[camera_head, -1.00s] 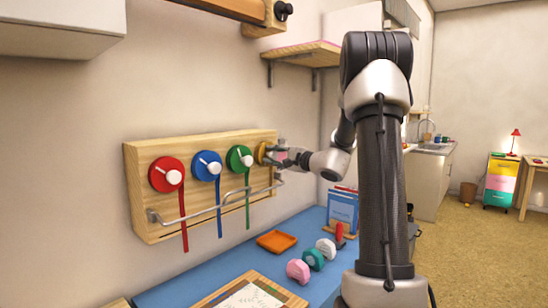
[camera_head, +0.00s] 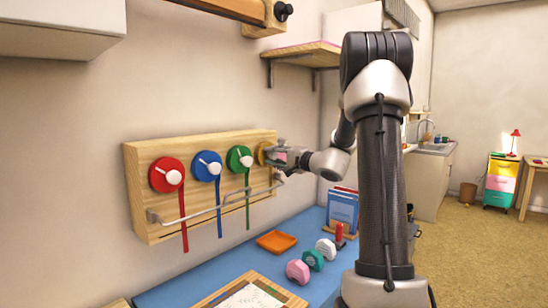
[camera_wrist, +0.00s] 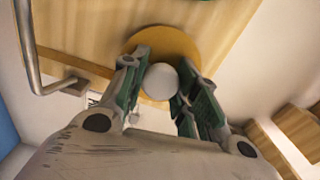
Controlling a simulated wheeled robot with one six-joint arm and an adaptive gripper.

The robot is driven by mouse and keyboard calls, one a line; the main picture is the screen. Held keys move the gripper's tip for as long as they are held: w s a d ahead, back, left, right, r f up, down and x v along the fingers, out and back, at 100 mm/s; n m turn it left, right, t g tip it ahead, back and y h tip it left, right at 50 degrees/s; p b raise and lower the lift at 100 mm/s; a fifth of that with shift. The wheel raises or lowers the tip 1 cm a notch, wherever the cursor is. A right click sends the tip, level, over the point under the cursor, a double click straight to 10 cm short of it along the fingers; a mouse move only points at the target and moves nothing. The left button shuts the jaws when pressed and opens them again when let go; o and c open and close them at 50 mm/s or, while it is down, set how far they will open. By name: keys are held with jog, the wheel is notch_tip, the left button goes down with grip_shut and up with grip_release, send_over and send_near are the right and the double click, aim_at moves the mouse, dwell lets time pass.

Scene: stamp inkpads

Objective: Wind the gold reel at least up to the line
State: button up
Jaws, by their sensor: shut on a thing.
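The gold reel (camera_head: 262,153) is at the right end of a wooden wall board (camera_head: 142,214). It is largely covered by my gripper (camera_head: 275,155) in the head view. In the wrist view the gold disc (camera_wrist: 172,40) lies behind a round white knob (camera_wrist: 161,82). My gripper (camera_wrist: 158,85) has one finger on either side of this knob and is shut on it. I cannot see a gold ribbon or a line for it.
Red (camera_head: 158,182), blue (camera_head: 201,174) and green (camera_head: 234,163) reels with hanging ribbons sit left of the gold one. A metal rail (camera_head: 205,210) runs across the board's front. An orange tray (camera_head: 277,242) and several stampers lie on the blue table (camera_head: 190,277) below.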

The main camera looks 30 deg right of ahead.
jog(key=shift+f, duration=0.1)
jog(key=o, duration=1)
jog(key=shift+s, duration=0.1)
jog(key=v, duration=1.1)
jog(key=shift+s+d, duration=0.15)
jog(key=shift+s, duration=0.25)
